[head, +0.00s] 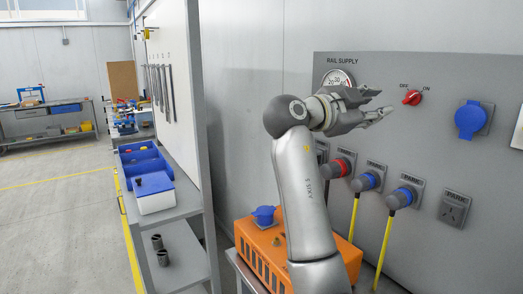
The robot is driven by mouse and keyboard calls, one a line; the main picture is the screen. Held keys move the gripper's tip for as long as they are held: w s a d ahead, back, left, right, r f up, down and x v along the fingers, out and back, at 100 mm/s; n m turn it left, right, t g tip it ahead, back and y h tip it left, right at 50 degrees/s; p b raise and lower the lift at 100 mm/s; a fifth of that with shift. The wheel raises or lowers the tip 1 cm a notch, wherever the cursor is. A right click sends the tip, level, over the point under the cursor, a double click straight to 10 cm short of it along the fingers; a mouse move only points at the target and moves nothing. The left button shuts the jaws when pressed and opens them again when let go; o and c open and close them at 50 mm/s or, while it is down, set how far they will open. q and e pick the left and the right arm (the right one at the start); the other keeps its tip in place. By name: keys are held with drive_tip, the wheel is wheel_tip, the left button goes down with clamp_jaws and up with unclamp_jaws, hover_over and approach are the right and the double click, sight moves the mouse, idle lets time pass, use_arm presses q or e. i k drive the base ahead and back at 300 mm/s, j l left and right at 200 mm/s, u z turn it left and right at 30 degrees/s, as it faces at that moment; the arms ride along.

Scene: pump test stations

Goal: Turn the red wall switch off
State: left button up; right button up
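The red wall switch (412,97) is a small rotary knob on the grey wall panel, below the small labels OFF at left and ON at right. Its grip looks slanted, with the upper end to the right, towards ON. My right gripper (382,103) is just left of the switch, with its fingers pointing right towards it. Its fingers look apart, with nothing between them. A small gap shows in the picture between fingertips and knob; I cannot tell the depth. My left gripper is not in view.
The panel (465,150) also bears a round gauge (338,80), a blue-capped socket (471,119), and a row of plugs with yellow cables (384,250). An orange machine (262,252) stands below. A shelf unit with a blue bin (143,163) is at left.

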sight(413, 97)
drive_tip(key=k+j, duration=0.15)
drive_tip(key=j, duration=0.25)
drive_tip(key=k+j, duration=0.15)
drive_tip(key=j, duration=0.2)
drive_tip(key=k+j, duration=0.15)
drive_tip(key=j, duration=0.25)
